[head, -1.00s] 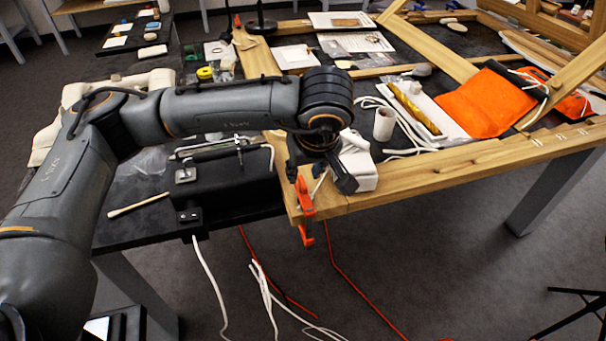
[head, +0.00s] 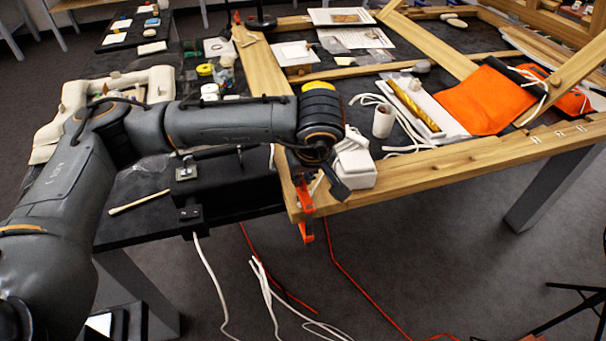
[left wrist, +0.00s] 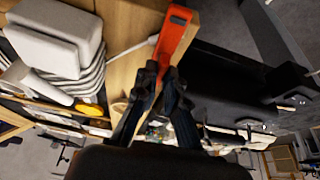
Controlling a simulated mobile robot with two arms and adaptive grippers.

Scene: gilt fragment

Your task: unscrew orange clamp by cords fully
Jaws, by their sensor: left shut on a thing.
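The orange clamp (head: 305,212) is upright on the front left corner of the wooden frame (head: 400,178), with its lower end hanging below the edge. In the left wrist view the clamp (left wrist: 172,35) shows as an orange bar against the wood. My left gripper (head: 310,181) is over the clamp's upper part, and its dark fingers (left wrist: 162,82) are closed together on it. The exact contact is partly hidden by the fingers. White cords (head: 265,290) and red cords (head: 345,275) lie on the floor below. My right gripper is not in view.
A white block (head: 352,165) sits right beside my gripper on the frame. A black box (head: 235,182) with metal fittings stands to the left. A yellow round thing (head: 319,87) shows behind my wrist. An orange cloth (head: 485,100) lies to the right.

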